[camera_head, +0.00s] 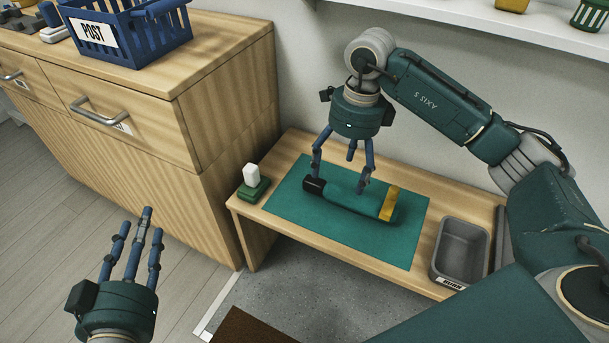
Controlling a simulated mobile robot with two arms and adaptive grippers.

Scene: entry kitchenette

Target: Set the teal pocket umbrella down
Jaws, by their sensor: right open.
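The teal pocket umbrella (350,201) lies on a teal mat (290,211) on the low wooden bench. It has a dark end at the left and a yellow band near its right end. My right gripper (345,168) is above the umbrella with its fingers spread and pointing down, open. One fingertip is close to the dark end and another overlaps the umbrella's upper side; I cannot tell whether they touch it. My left gripper (133,246) is at the lower left over the floor, empty, with its fingers spread and pointing up in the picture.
A green and white object (252,183) stands at the bench's left end. A grey bin (460,250) stands at its right end. A wooden cabinet (225,75) with a blue POST basket (130,35) is at the left. A white shelf (470,22) is above.

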